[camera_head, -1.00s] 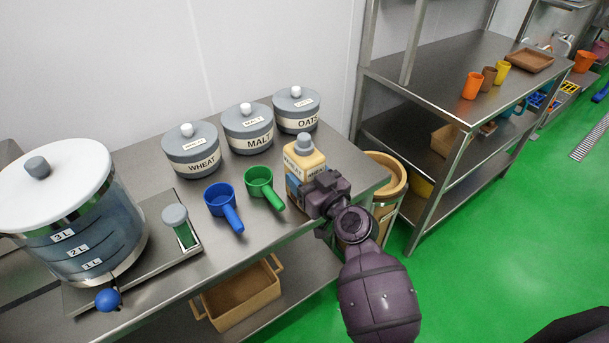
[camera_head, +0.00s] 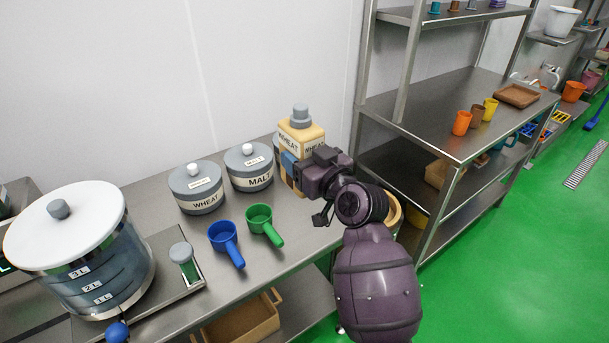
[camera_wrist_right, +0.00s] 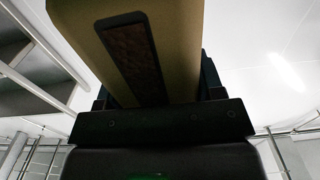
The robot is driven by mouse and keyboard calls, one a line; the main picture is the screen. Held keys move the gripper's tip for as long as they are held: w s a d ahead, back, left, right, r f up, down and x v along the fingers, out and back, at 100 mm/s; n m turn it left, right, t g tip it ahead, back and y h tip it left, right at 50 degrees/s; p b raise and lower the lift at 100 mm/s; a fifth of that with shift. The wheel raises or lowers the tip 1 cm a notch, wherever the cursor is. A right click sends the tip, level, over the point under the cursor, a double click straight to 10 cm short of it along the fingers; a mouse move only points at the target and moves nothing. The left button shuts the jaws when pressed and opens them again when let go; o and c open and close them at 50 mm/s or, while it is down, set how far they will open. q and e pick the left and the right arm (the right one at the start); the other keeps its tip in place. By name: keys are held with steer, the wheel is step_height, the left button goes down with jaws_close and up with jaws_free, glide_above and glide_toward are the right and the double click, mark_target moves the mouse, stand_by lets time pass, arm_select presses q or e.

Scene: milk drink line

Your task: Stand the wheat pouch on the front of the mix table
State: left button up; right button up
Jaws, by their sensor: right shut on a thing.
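The wheat pouch (camera_head: 301,133) is a tan, upright pack with a grey cap and WHEAT labels. My right gripper (camera_head: 297,172) is shut on its lower part, coming from the right, and holds it upright over the right end of the mix table (camera_head: 160,232). I cannot tell how far its base is above the table, as the gripper hides part of it. In the right wrist view the pouch (camera_wrist_right: 185,45) fills the top middle, between the fingers. My left gripper is not in view.
The wheat canister (camera_head: 197,190) and malt canister (camera_head: 250,169) stand along the back; another is mostly hidden behind the pouch. Blue scoop (camera_head: 224,237) and green scoop (camera_head: 261,220) lie in front of them. A large lidded vessel (camera_head: 90,265) stands left. A steel shelf (camera_head: 440,100) stands right.

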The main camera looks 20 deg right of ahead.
mark_target(304, 143)
step_height(304, 143, up, 3)
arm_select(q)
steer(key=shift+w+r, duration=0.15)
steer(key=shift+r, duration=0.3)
arm_select(e)
steer(key=s+d+f+m+t+h, duration=0.1)
steer(key=s+d+f+m+h, duration=0.3)
steer(key=s+f, duration=0.6)
steer(key=d+f+h, duration=0.1)
steer(key=d+h, duration=0.1)
steer(key=d, duration=0.1)
steer(key=shift+f, duration=0.15)
